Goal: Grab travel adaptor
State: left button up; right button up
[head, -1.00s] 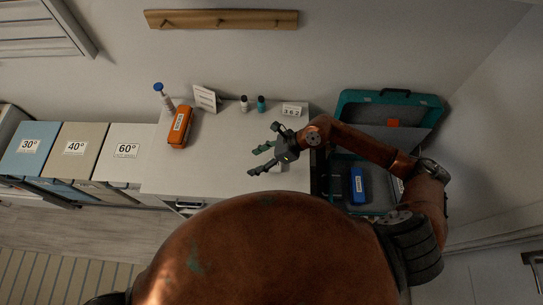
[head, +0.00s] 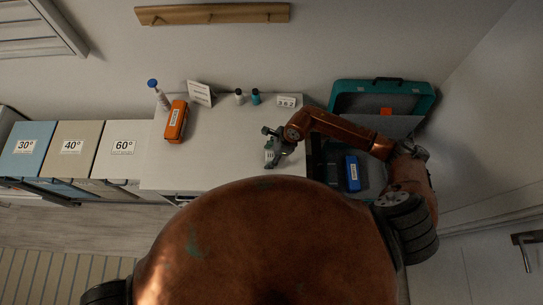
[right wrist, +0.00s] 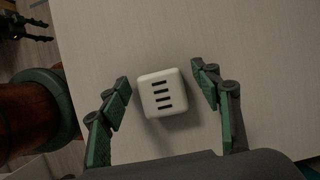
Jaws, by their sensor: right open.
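The travel adaptor is a small white cube with rounded edges and several dark slots (right wrist: 162,93), lying on the pale cabinet top in the right wrist view. My right gripper (right wrist: 163,85) is open, with one green finger to each side of the adaptor and gaps between them. In the head view the right gripper (head: 272,147) is low over the cabinet's right part and partly hides the white adaptor. Dark gripper fingers, which seem to be my left gripper's (right wrist: 22,24), show at the top left of the right wrist view, away from the adaptor.
An orange case (head: 176,122), a white bottle with a blue cap (head: 158,97), a card (head: 199,93), two small bottles and a number block (head: 286,101) stand on the cabinet top (head: 222,140). An open teal case (head: 383,99) lies right, with a blue item (head: 352,174).

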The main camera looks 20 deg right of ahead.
jog(key=shift+c, duration=0.7)
jog(key=c, duration=1.1)
jog(key=shift+r, duration=0.1)
